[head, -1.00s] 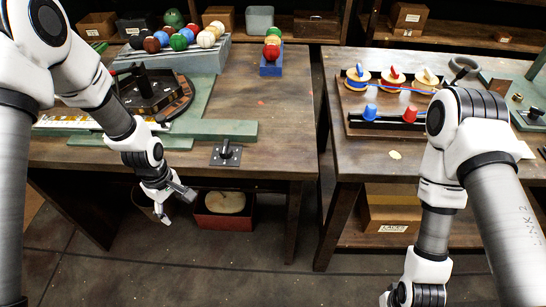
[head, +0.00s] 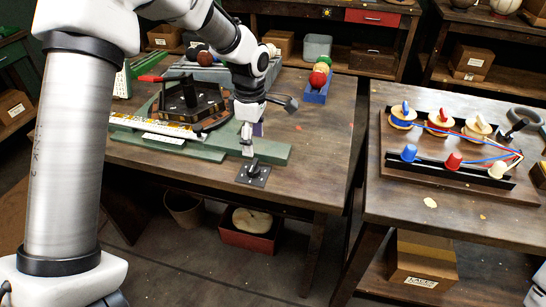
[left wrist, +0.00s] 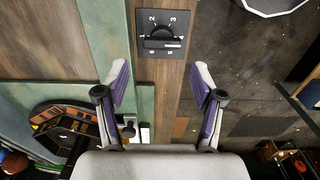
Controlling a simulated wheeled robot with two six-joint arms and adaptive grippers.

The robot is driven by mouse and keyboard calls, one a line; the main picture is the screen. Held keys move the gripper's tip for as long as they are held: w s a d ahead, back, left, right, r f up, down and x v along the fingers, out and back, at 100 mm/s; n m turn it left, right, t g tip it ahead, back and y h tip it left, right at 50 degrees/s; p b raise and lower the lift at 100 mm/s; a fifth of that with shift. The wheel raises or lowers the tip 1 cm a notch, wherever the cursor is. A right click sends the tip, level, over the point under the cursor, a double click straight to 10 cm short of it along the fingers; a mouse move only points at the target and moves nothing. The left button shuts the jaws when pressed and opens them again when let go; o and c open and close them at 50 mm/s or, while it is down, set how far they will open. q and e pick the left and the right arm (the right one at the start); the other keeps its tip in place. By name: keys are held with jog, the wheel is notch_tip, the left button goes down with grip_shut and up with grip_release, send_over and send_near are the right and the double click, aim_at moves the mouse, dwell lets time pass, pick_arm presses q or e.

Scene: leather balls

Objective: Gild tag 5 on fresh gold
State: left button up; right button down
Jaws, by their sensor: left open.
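My left gripper (head: 247,140) is open and empty above the front edge of the left bench, just behind a dark plate with a dial knob (head: 253,173). In the left wrist view the open fingers (left wrist: 160,88) point toward this dial plate (left wrist: 162,32), apart from it; its face carries numbers, with 2 and 3 readable. A black press-like device with a red handle (head: 190,98) stands on a green base. A long white and gold strip (head: 155,127) lies on the base in front of it. I cannot make out a tag 5. My right gripper is not in view.
A green bar (head: 205,148) runs along the bench front. A blue holder with balls (head: 318,85) stands behind right. The right bench holds a board with spools and colored cups (head: 450,145). A red bin (head: 250,235) sits below. Bare bench lies right of the dial.

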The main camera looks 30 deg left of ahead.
aim_at(253, 165)
pick_arm(q)
jog(key=shift+f, duration=0.3)
notch_tip(253, 165, down, 7)
jog(key=shift+s+a+f+p, duration=0.1)
jog(key=shift+p, duration=0.25)
jog(key=shift+s, duration=0.15)
jog(key=c, duration=0.9)
